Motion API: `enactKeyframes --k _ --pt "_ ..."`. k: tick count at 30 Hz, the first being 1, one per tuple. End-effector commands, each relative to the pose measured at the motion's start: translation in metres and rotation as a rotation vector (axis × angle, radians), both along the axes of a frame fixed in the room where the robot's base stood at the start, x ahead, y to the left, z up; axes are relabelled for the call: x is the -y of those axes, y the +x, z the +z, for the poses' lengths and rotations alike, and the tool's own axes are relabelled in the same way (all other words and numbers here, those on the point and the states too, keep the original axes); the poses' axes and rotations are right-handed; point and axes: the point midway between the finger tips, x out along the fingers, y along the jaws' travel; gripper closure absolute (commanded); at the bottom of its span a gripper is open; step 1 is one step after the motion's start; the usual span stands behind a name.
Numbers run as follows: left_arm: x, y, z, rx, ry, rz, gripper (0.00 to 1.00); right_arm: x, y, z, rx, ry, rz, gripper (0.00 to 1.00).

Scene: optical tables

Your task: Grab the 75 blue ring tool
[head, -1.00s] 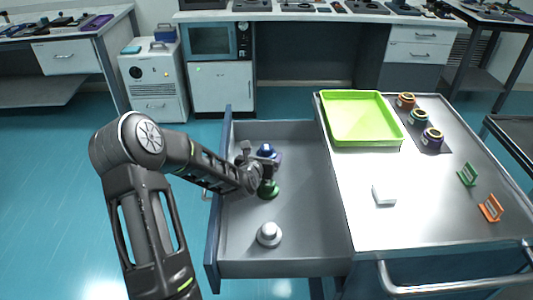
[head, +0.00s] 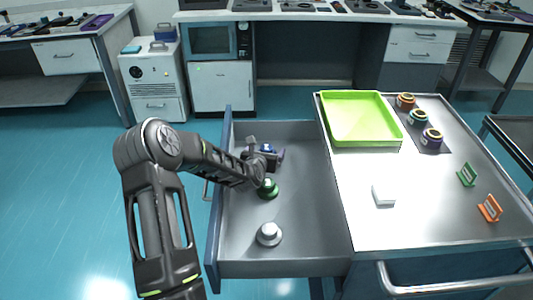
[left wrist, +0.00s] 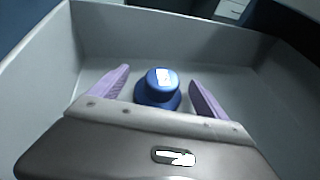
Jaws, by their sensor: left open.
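A blue tool (left wrist: 158,88) with a round knob on a wider base and a white label stands in the open drawer (head: 305,215). In the left wrist view it is between the two purple fingers of my left gripper (left wrist: 159,76), with a visible gap on each side. In the head view, my left gripper (head: 268,158) is over the far part of the drawer and partly hides the blue tool (head: 267,147). The gripper is open and holds nothing. My right gripper is not in view.
A green tool (head: 268,189) and a grey-white one (head: 269,234) stand nearer in the drawer. The worktop to the right holds a green tray (head: 361,142), several coloured ring pieces, a white block (head: 383,195) and two small stands. Drawer walls surround the gripper.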

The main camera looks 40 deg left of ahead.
Motion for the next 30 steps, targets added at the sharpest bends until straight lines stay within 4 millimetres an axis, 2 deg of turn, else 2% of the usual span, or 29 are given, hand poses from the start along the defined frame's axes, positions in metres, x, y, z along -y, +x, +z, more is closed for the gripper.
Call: enactKeyframes --k 5,30 --pt "-0.0001 -0.0001 0.0001 0.000 0.000 0.000 0.14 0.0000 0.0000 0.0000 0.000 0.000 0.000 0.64" --pt "0.0000 -0.0002 0.0001 0.000 0.000 0.000 0.82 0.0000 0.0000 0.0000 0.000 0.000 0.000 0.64"
